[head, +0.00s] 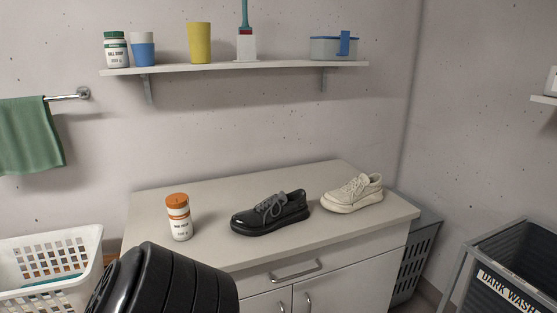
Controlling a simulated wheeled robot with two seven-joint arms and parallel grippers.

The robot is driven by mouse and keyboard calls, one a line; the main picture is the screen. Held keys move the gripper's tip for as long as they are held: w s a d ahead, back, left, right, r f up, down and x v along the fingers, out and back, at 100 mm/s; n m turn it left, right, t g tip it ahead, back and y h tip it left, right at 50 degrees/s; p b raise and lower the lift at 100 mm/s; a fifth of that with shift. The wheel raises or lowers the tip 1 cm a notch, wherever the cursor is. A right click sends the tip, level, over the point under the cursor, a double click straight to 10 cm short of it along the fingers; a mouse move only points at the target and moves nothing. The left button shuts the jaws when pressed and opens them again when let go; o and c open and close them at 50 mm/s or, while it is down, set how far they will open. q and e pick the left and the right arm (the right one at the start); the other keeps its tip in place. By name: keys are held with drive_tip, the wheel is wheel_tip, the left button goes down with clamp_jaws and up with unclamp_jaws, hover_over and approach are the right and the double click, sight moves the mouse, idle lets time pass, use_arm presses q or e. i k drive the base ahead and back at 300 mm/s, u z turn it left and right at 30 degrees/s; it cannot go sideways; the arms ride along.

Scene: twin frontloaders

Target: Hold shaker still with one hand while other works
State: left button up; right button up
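A shaker (179,217) with an orange cap and a white, labelled body stands upright on the left part of the light cabinet top. Its label is too small to read fully. A black shoe (270,212) with grey laces sits to its right, in the middle of the top. A cream shoe (353,193) sits farther right. A black ribbed arm part of mine fills the bottom, in front of the cabinet and apart from the shaker. Neither gripper shows in the head view.
A wall shelf (290,69) above holds a jar, cups, a brush in a holder and a lidded box (334,48). A white basket (45,265) stands at left, a dark bin (520,262) at right. A green towel (30,135) hangs on the left. The cabinet top's front right is clear.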

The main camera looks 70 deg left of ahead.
sight(172, 201)
drive_tip(key=z, duration=0.45)
drive_tip(key=k, duration=1.45)
drive_tip(key=u, duration=0.95)
